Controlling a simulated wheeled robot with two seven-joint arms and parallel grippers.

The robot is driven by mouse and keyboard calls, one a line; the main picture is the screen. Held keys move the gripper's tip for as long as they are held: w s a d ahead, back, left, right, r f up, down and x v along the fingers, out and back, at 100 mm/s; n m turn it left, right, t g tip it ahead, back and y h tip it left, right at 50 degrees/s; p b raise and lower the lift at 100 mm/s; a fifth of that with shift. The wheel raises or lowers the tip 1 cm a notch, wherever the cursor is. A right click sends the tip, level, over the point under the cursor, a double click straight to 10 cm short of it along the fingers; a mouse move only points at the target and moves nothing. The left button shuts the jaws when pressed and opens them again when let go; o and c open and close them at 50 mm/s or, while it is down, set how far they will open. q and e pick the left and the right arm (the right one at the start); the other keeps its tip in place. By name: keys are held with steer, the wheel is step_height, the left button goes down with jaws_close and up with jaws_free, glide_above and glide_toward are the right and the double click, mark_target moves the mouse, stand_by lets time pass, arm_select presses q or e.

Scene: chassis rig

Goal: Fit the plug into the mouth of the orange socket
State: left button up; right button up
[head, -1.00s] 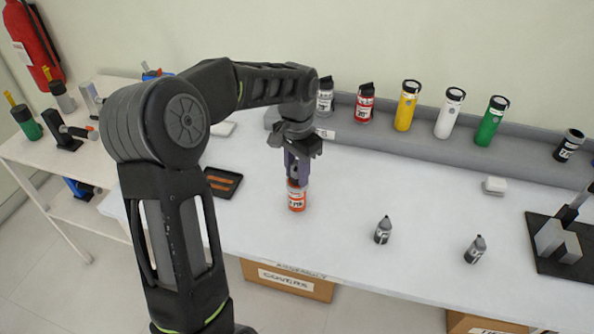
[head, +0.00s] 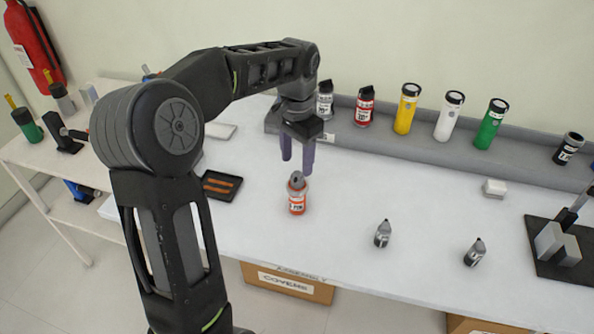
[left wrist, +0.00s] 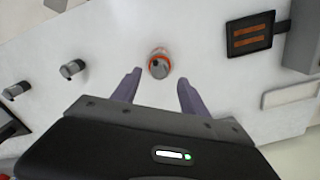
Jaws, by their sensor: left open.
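The orange socket (head: 297,203) stands upright on the white table, with a white label on its side. A grey plug (head: 296,180) sits upright in its mouth, its rounded top showing above the rim; how deep it sits I cannot tell. My left gripper (head: 297,170) is open and empty above and behind the socket, apart from it. In the left wrist view the socket (left wrist: 159,57) with the plug in it lies beyond and between the open fingertips (left wrist: 158,75). My right gripper is not in view.
A black tray (head: 220,196) with orange strips lies left. A grey rack (head: 400,145) holds several coloured canisters behind. A dark fixture (head: 562,250) stands far right.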

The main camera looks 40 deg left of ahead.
mark_target(297, 176)
arm_select(q)
step_height(297, 176, up, 4)
steer(key=shift+r, duration=0.1)
step_height(297, 176, up, 4)
steer(key=p, duration=0.2)
steer(key=shift+f+p, duration=0.25)
steer(key=shift+p, duration=0.15)
steer(key=shift+f, duration=0.1)
